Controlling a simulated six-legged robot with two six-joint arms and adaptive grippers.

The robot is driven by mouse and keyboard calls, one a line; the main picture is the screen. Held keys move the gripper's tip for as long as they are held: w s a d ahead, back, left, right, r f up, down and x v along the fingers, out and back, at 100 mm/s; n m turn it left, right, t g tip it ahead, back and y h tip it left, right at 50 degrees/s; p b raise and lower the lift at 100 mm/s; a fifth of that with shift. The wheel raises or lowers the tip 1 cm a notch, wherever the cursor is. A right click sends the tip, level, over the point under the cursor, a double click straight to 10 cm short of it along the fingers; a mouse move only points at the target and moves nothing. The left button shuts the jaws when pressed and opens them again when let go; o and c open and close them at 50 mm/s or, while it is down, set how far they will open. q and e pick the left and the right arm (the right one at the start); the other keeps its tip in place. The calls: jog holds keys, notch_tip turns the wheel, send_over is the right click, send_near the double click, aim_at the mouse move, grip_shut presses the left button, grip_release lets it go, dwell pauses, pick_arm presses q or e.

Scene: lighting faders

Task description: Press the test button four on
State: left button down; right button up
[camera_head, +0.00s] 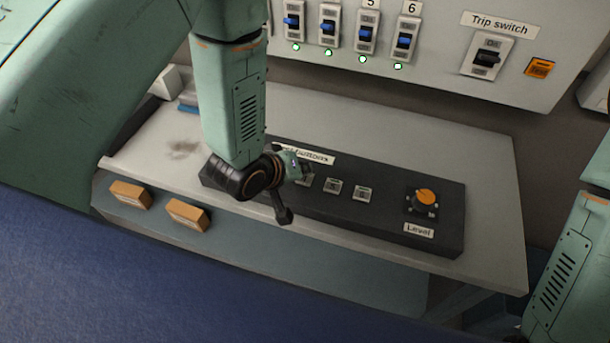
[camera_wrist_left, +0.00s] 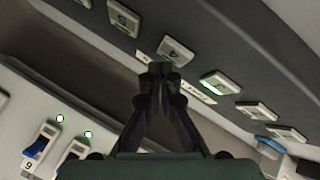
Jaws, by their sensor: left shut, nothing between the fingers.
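The test buttons sit in a row on a dark panel (camera_head: 395,222) on the desk. In the left wrist view, button four (camera_wrist_left: 174,50) is a pale square key with a 4 and a green edge, just beyond my fingertips. Button five (camera_wrist_left: 123,18) is to its left and a button with a brighter green face (camera_wrist_left: 220,83) to its right. My left gripper (camera_head: 284,214) is shut and empty over the panel; its fingertips also show in the wrist view (camera_wrist_left: 160,69). I cannot tell if they touch anything. My left arm hides part of the row in the head view. My right gripper is not in view.
A Level knob (camera_head: 426,196) with an orange top stands at the panel's right end. Blue switches (camera_head: 404,40) with green lights and a trip switch (camera_head: 486,57) are on the wall unit behind. Orange blocks (camera_head: 187,214) are at the desk's front edge. The desk's right side is clear.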

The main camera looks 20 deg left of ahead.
pick_arm(q)
jog(key=shift+w, duration=0.1)
jog(key=shift+f, duration=0.1)
jog(key=shift+f, duration=0.35)
dwell(0.4)
jog(key=shift+r+p, duration=0.4)
jog(key=shift+r, duration=0.05)
dwell(0.3)
jog(key=shift+r, duration=0.1)
